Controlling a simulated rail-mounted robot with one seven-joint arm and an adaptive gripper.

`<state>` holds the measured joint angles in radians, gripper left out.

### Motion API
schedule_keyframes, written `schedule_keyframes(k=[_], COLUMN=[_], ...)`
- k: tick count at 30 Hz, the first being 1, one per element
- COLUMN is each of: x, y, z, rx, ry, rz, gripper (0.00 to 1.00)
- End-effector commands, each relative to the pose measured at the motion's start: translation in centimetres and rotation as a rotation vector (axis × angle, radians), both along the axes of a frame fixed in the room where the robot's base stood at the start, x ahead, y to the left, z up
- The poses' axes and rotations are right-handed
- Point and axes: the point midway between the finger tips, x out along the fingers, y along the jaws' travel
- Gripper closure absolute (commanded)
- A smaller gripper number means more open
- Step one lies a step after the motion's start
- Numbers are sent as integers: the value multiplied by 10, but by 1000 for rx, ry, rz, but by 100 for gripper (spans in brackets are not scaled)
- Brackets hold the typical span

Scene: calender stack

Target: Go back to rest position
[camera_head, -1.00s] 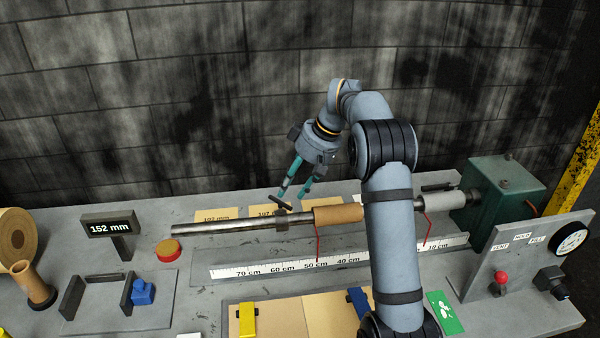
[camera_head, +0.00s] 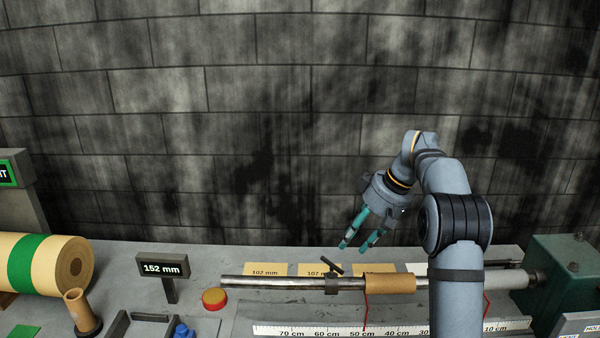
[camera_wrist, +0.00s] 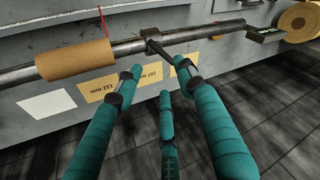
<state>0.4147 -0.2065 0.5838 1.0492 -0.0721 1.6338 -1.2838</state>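My gripper (camera_head: 360,242) hangs above and behind the steel shaft (camera_head: 270,283) in the head view, with its teal fingers pointing down and left. In the wrist view its fingers (camera_wrist: 155,90) are spread apart with nothing between them, so it is open and empty. The shaft carries a brown cardboard core (camera_head: 390,284), which also shows in the wrist view (camera_wrist: 75,60). A dark collar with a T-handle (camera_head: 331,284) sits on the shaft just left of the core. The fingertips appear apart from the shaft and collar.
A display (camera_head: 162,268) reads 152 mm. A green housing (camera_head: 570,275) holds the shaft's right end. A ruler (camera_head: 310,331) lies in front. The air before the wall is free.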

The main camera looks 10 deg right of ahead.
Motion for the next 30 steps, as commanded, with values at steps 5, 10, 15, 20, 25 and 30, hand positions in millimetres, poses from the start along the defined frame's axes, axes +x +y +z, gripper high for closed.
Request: schedule_keyframes(k=[5,10,15,20,25,30], x=[7,14,21,23,23,23], y=[13,26,35,38,38,38], z=[-32,-63,-87,-96,-95,-95], rx=[1,1,0,-1,-1,0], ry=[5,5,3,0,0,0], rz=[2,2,1,-21,-50,-52], gripper=[61,61,61,61,61,61])
